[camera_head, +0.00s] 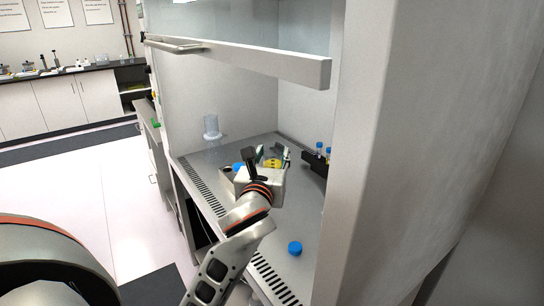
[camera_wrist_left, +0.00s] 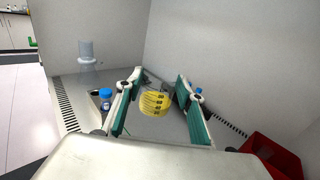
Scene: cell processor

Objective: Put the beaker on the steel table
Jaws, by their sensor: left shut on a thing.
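A small beaker with yellow scale marks (camera_wrist_left: 154,103) sits between the two green-padded fingers of my left gripper (camera_wrist_left: 160,82). In the head view the beaker shows as a yellow patch (camera_head: 272,163) at the fingertips of my left gripper (camera_head: 273,154). The gripper is shut on it, inside the cabinet over the steel work surface (camera_head: 220,152). I cannot tell whether the beaker touches the surface. My right gripper is in neither view.
A clear cylinder-like vessel (camera_head: 211,127) stands at the back left. A blue-capped item (camera_head: 295,248) is near the front right. A black rack (camera_head: 315,163) with tubes is at the right wall. A red box (camera_wrist_left: 278,156) shows low right. The raised sash (camera_head: 250,62) crosses above.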

